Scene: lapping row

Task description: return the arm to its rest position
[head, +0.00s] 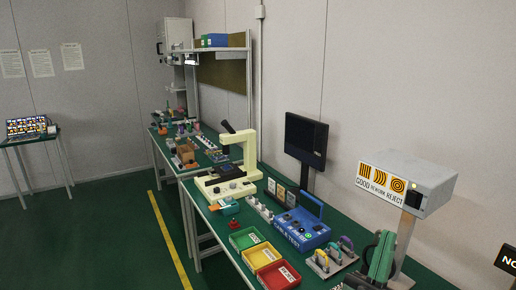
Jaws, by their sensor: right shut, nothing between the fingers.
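My left gripper is out of the picture.
Green, yellow and red trays (264,257) line the bench's front edge. Behind them stand a blue case (301,229), a cream microscope (230,182) and a dark monitor (306,139). A grey box with a sign (408,182) stands at right.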

